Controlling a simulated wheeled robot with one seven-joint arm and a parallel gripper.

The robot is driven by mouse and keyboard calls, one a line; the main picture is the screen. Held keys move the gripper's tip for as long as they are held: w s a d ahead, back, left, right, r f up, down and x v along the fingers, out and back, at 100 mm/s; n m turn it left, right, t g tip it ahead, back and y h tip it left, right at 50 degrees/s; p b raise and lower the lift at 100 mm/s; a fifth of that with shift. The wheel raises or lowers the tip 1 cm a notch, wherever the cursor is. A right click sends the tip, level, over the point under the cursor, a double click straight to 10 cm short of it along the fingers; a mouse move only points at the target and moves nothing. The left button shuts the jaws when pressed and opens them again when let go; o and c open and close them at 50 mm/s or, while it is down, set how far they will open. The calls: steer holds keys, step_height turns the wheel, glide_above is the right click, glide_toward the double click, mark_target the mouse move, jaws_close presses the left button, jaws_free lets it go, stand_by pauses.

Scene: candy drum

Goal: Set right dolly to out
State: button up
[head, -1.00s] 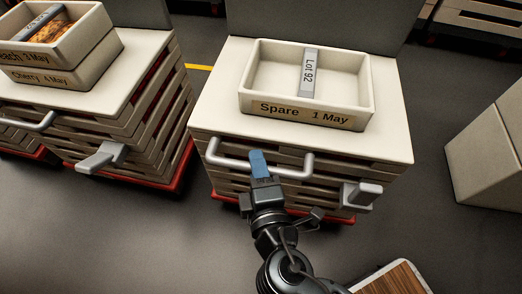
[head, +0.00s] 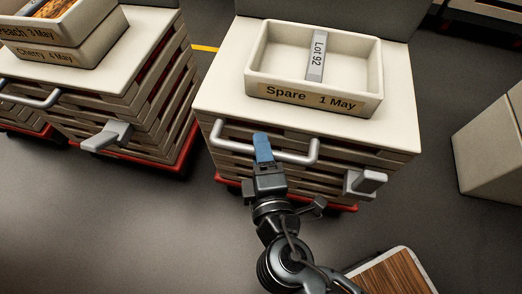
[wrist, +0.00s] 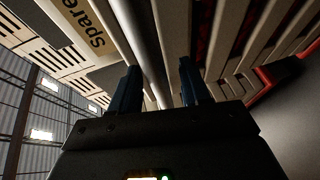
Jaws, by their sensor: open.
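The right dolly is a stack of slatted crates (head: 215,135) with a pale top and a red base (head: 345,207). A grey U-shaped handle (head: 300,157) sticks out from its front. My gripper (head: 262,142) is open at the left-middle part of this handle, its blue fingers overlapping the bar. In the wrist view the handle bar (wrist: 142,40) runs between the two spread fingers (wrist: 160,80); how deep it sits is hard to tell. A grey pedal-like lever (head: 366,182) sits at the dolly's lower right front.
A tray labelled "Spare 1 May" (head: 310,95) rests on the dolly top. Another dolly (head: 140,60) with stacked trays stands at left, with its own handle and lever. A pale box (head: 490,140) stands at right. The dark floor in front is mostly clear.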

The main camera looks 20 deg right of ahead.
steer(key=p+v, duration=0.1)
steer(key=v, duration=0.6)
steer(key=shift+s, duration=0.4)
steer(key=shift+r, duration=0.1)
